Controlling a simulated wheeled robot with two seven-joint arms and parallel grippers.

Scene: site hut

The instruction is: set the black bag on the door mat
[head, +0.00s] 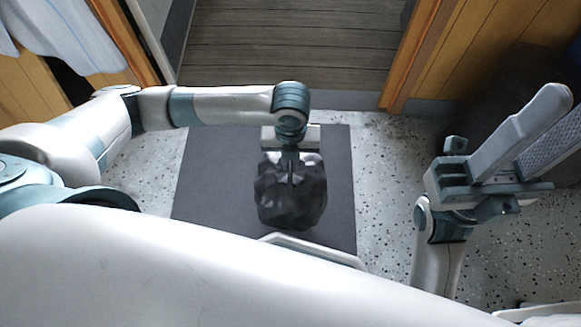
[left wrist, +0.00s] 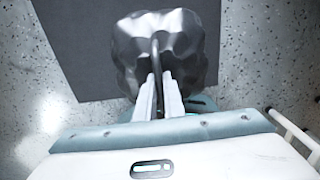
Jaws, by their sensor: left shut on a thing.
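The black bag (head: 290,205) is a lumpy, glossy dark sack with a loop at its top. My left gripper (head: 290,172) points down and is shut on the bag's loop. In the left wrist view the bag (left wrist: 187,40) is just past the two pale fingers (left wrist: 158,95), which close on the loop. The dark grey door mat (head: 215,180) lies on the floor under the bag in the head view. I cannot tell whether the bag touches the mat. My right gripper (head: 520,135) is at the right, away from the mat, its two long fingers apart with nothing seen between them.
A doorway opens onto dark decking (head: 290,45) beyond the mat, between orange wooden frames (head: 410,55). The speckled floor (head: 385,190) is clear right of the mat. A dark object (head: 490,100) stands behind my right gripper. Pale cloth (head: 75,35) hangs at the upper left.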

